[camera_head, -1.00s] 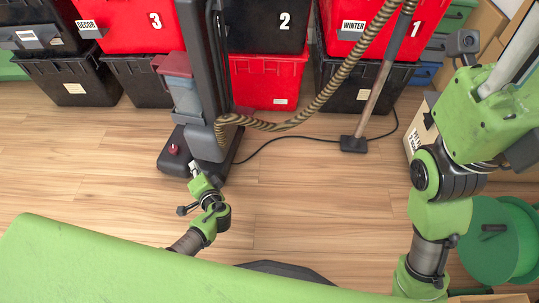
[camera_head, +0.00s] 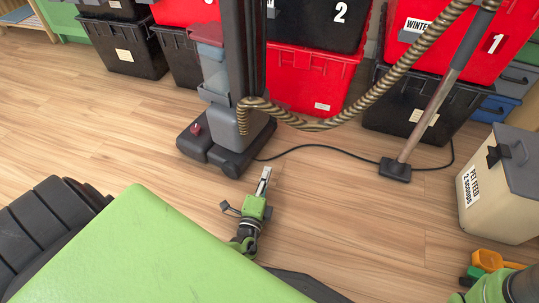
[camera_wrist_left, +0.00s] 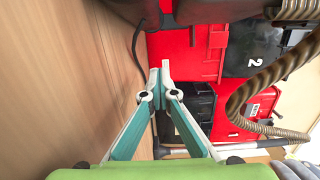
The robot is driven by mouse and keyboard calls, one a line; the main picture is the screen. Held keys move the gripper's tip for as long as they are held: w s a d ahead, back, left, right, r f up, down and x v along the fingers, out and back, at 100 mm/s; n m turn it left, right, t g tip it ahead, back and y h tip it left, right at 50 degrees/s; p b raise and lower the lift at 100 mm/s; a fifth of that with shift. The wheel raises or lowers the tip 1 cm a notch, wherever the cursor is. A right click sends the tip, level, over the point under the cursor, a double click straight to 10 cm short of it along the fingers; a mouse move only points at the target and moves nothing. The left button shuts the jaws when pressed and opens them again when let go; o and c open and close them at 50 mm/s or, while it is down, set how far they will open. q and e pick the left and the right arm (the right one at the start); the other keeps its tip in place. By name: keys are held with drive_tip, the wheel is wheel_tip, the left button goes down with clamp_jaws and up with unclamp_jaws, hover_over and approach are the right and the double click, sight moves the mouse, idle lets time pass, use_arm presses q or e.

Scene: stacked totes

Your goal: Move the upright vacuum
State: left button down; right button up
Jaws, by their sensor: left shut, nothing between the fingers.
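The upright vacuum (camera_head: 227,138) stands on the wood floor in front of the stacked totes. It has a dark base, a grey and clear body, and a striped hose (camera_head: 325,122) looping right to a wand (camera_head: 440,105) whose floor head (camera_head: 395,170) rests on the floor. Its dark underside or base edge shows at the top of the left wrist view. My left gripper (camera_head: 264,181) is shut and empty, just in front and right of the vacuum base, apart from it. Its closed fingertips (camera_wrist_left: 160,72) show in the left wrist view. My right gripper is out of view.
Red and black totes (camera_head: 310,79) stand stacked behind the vacuum. A black cord (camera_head: 318,147) curves over the floor. The floor at left is open.

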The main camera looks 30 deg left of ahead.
use_arm(q)
drive_tip(key=b+x, duration=0.4)
drive_tip(key=x, duration=0.6)
drive_tip(key=shift+w+a+f, duration=0.1)
drive_tip(key=shift+f, duration=0.05)
drive_tip(key=a, duration=0.1)
drive_tip(key=a+b, duration=0.1)
drive_tip(key=shift+s+a, duration=0.25)
drive_tip(key=shift+a, duration=0.7)
drive_tip(key=shift+a, duration=0.1)
